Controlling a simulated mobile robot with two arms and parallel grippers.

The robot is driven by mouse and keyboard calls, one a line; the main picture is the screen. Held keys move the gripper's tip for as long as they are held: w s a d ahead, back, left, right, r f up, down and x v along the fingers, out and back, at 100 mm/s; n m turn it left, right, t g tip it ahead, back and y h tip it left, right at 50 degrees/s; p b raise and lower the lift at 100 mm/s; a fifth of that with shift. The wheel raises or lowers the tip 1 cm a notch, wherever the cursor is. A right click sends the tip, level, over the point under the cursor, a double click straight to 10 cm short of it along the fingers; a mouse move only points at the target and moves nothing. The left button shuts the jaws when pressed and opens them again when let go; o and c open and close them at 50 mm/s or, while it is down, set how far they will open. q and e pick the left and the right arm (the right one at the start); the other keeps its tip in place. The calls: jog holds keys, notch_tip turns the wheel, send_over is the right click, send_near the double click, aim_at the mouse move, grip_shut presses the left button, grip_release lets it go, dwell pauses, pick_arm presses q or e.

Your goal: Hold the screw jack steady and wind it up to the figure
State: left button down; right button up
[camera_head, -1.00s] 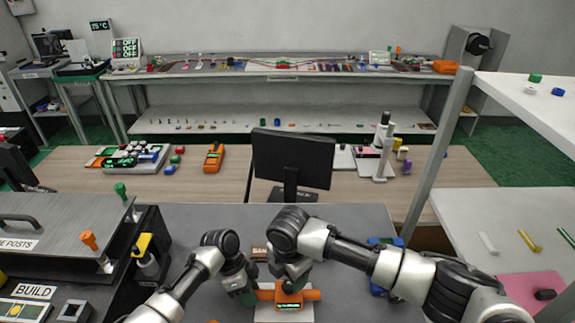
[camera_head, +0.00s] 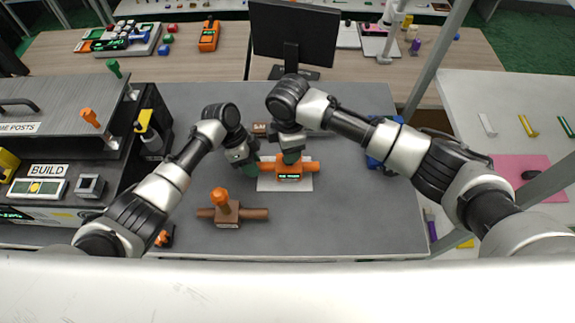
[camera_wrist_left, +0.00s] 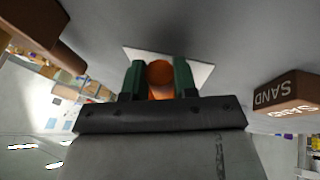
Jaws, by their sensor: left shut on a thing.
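The orange screw jack (camera_head: 289,176) with a small lit display on its front stands on a white plate (camera_head: 285,187) on the grey bench. Its figure is too small to read. My left gripper (camera_head: 253,167) is shut on the jack's left orange bar. In the left wrist view the bar's round end (camera_wrist_left: 159,73) sits between the green fingers (camera_wrist_left: 160,82). My right gripper (camera_head: 291,158) points down at the top of the jack. It hides the jack's top, and I cannot tell whether its fingers are closed.
A brown fixture (camera_head: 228,214) with an orange knob stands in front and left of the jack. A brown SAND block (camera_wrist_left: 288,95) lies close behind the jack. A monitor (camera_head: 294,35) stands beyond. The bench's front right is clear.

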aim_at(284, 168)
jog(key=m, duration=1)
jog(key=shift+f+m, duration=0.15)
jog(key=shift+m, duration=0.15)
jog(key=m, duration=0.9)
jog(key=shift+d+f, duration=0.15)
jog(key=shift+f+m, duration=0.35)
jog(key=shift+m, duration=0.05)
jog(key=shift+f, duration=2.2)
